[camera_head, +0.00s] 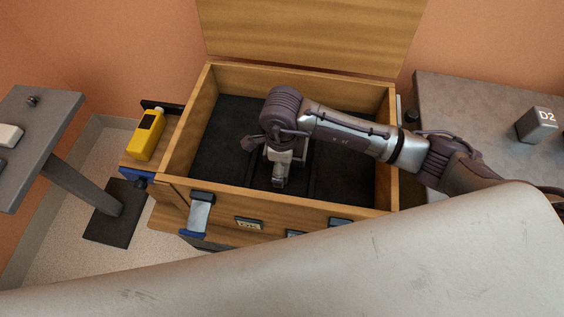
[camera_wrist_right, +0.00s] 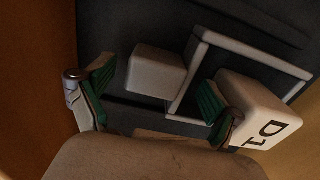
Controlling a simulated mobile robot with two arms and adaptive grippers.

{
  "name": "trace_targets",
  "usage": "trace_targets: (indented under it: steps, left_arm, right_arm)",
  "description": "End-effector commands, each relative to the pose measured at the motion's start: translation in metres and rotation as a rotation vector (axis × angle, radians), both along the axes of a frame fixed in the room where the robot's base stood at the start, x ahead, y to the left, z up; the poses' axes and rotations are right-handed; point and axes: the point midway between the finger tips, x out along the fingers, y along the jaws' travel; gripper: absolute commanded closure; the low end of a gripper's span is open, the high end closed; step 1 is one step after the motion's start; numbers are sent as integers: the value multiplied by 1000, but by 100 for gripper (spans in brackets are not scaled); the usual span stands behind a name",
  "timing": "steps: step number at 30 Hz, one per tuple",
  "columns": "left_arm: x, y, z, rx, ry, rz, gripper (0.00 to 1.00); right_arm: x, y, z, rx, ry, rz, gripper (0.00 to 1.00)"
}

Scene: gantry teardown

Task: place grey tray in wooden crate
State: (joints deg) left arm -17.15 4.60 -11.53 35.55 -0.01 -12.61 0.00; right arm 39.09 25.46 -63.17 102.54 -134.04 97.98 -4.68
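The wooden crate (camera_head: 173,155) stands open in the head view, with its lid raised at the back and a dark lined floor. My right arm reaches in from the right, and my right gripper (camera_head: 279,180) points down inside the crate. In the right wrist view my right gripper (camera_wrist_right: 155,82) has its green-padded fingers wide apart. A pale block (camera_wrist_right: 157,72) shows beyond the gap, with no visible grip on it. A pale rectangular frame (camera_wrist_right: 250,48) lies beside it on the dark floor; I cannot tell whether it is the grey tray. My left gripper is out of view.
A pale block marked D1 (camera_wrist_right: 262,110) sits by the right finger. A grey block marked D2 (camera_head: 537,125) stands on the right bench (camera_head: 470,105). A yellow device (camera_head: 147,135) is left of the crate. A grey table (camera_head: 45,115) stands far left.

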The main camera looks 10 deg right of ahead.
Motion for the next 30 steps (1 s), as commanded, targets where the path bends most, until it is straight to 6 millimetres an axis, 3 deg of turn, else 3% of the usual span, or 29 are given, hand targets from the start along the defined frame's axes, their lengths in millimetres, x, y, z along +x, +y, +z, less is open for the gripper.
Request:
trace_targets:
  steps: [10,24,30]
  left_arm:
    - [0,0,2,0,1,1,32]
    - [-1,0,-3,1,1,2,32]
    - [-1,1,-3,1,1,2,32]
  right_arm:
    - [1,0,10,2,-4,1,8]
    - [1,0,102,0,-5,1,8]
    - [0,0,120,1,-1,0,8]
